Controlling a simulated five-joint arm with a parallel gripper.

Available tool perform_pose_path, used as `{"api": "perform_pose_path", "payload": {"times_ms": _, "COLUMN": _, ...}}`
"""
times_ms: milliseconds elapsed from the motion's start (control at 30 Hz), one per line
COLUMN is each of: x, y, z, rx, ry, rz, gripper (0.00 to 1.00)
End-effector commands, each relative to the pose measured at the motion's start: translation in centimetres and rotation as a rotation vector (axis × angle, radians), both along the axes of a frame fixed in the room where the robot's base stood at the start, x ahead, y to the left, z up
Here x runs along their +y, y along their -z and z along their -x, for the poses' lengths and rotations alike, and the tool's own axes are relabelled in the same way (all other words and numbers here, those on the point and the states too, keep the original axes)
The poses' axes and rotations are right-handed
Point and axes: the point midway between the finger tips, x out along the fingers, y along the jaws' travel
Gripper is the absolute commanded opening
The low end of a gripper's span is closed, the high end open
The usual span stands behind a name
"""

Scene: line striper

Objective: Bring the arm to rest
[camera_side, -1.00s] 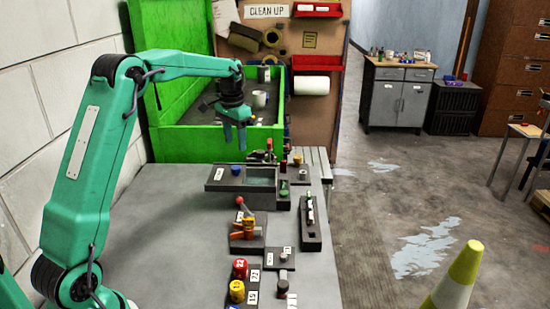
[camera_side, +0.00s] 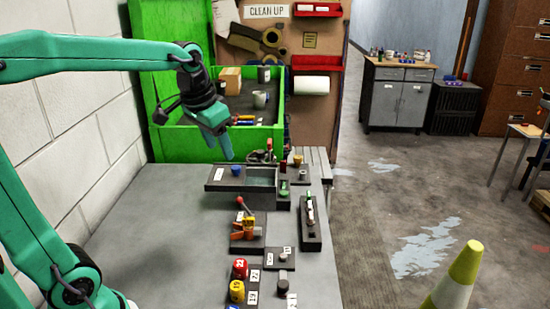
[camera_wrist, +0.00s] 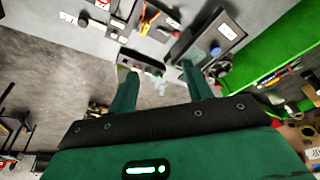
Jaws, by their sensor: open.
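My gripper (camera_side: 223,148) hangs from my teal arm in the side view, pointing down and slightly right. It is above the back of the grey bench (camera_side: 150,230), near the grey tray block (camera_side: 243,178) with a blue knob (camera_side: 236,170). In the wrist view its two teal fingers (camera_wrist: 160,85) stand apart with nothing between them. The gripper is open and empty.
A green bin (camera_side: 170,140) holding a cup (camera_side: 260,99) and other items stands behind the gripper. Red and yellow knobs (camera_side: 239,268), an orange-handled fixture (camera_side: 247,232) and a long black block (camera_side: 310,225) line the bench's right side. The bench's left part is clear.

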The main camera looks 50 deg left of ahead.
Motion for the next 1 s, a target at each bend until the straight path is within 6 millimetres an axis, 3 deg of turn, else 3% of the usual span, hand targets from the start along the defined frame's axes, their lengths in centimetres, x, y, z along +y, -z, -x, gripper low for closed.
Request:
{"api": "perform_pose_path", "payload": {"times_ms": 267, "x": -2.9, "y": 0.6, "z": 5.4, "rx": -0.082, "ry": 0.006, "rz": 0.01, "gripper": 0.51}}
{"api": "perform_pose_path", "payload": {"times_ms": 600, "x": -5.3, "y": 3.0, "z": 11.1, "rx": -0.169, "ry": 0.012, "rz": 0.035, "gripper": 0.51}}
{"api": "perform_pose_path", "payload": {"times_ms": 800, "x": -5.8, "y": 4.1, "z": 12.6, "rx": -0.196, "ry": 0.013, "rz": 0.046, "gripper": 0.51}}
{"api": "perform_pose_path", "payload": {"times_ms": 1000, "x": -5.9, "y": 4.4, "z": 12.9, "rx": -0.199, "ry": 0.012, "rz": 0.048, "gripper": 0.51}}
